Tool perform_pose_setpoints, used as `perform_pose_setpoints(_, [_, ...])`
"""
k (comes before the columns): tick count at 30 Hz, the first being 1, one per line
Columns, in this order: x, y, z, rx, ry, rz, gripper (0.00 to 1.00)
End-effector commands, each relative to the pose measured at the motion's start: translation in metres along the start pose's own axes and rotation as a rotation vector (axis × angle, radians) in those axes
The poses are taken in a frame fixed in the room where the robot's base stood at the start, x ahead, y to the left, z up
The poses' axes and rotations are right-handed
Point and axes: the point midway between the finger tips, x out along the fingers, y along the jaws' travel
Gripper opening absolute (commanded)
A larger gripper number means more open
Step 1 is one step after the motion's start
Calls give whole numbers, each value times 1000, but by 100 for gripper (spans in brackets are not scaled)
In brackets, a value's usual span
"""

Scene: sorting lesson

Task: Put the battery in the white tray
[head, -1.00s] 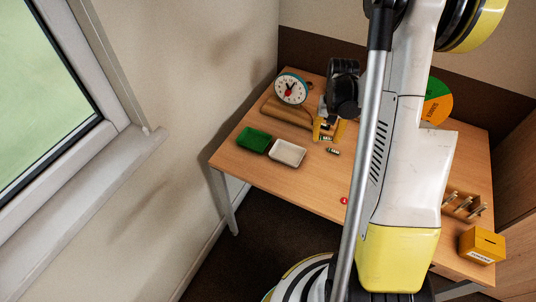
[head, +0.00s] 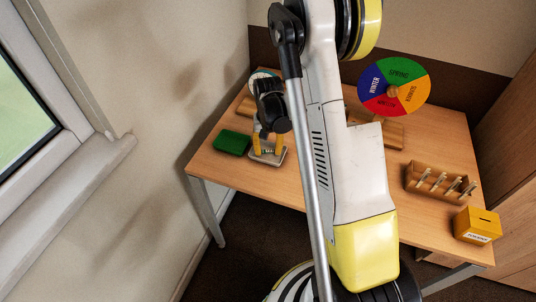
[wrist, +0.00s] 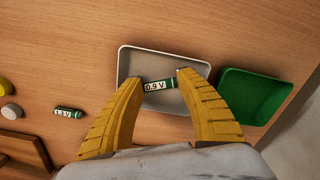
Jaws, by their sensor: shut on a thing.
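My gripper (wrist: 160,83) is shut on a green and white battery marked 0.9 V (wrist: 155,85), held crosswise between its yellow fingertips. In the wrist view it is over the inside of the white tray (wrist: 124,62). In the head view my gripper (head: 268,147) is also over the white tray (head: 266,160) and hides part of it. The gap between battery and tray floor cannot be told. A second battery, marked 1.3 V (wrist: 69,112), lies on the table outside the tray.
A green tray (head: 233,142) stands just beside the white one. The clock behind is mostly hidden by my arm. A season wheel (head: 394,87), a wooden rack (head: 437,183) and a yellow box (head: 477,226) stand to the right. The table front has clear room.

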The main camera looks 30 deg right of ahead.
Motion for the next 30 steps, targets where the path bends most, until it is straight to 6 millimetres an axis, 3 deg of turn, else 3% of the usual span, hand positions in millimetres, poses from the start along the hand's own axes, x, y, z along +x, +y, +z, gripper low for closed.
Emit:
perform_pose_setpoints(1, [9,0,0,0,0,0,25])
perform_pose_setpoints(12, [12,0,0,0,0,0,25])
perform_pose_setpoints(13, [10,0,0,0,0,0,51])
perform_pose_setpoints(22, [9,0,0,0,0,0,51])
perform_pose_setpoints(26, [-1,0,0,0,0,0,51])
perform_pose_setpoints(30, [-30,0,0,0,0,0,51])
